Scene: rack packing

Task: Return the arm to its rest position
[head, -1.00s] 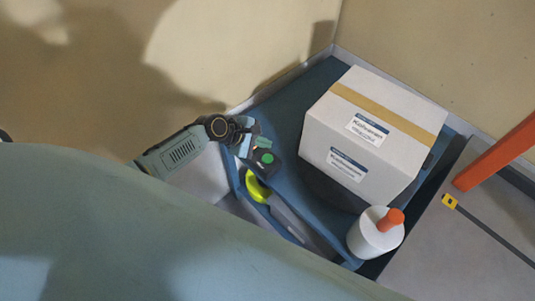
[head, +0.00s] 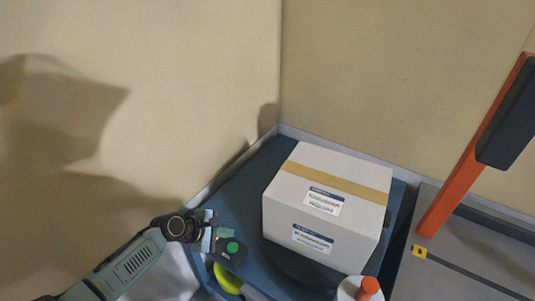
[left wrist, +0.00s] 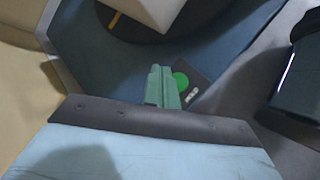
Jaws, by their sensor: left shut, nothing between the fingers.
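My left arm (head: 125,268) comes in from the lower left in the head view. My left gripper (head: 207,233) is at its end, over the left side of the blue surface (head: 240,190). In the left wrist view my left gripper (left wrist: 162,87) shows its green fingers pressed together, with nothing between them. A dark flat piece with a green disc (head: 232,248) lies close beside the fingers; it also shows in the left wrist view (left wrist: 182,82). I cannot tell whether they touch. My right gripper is not in view.
A white carton (head: 325,208) with a tan tape strip stands on a dark round base right of the gripper. A white cylinder with an orange top (head: 368,287) and a yellow-green object (head: 228,279) are nearer. Walls close off the back. An orange bar (head: 460,185) rises at right.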

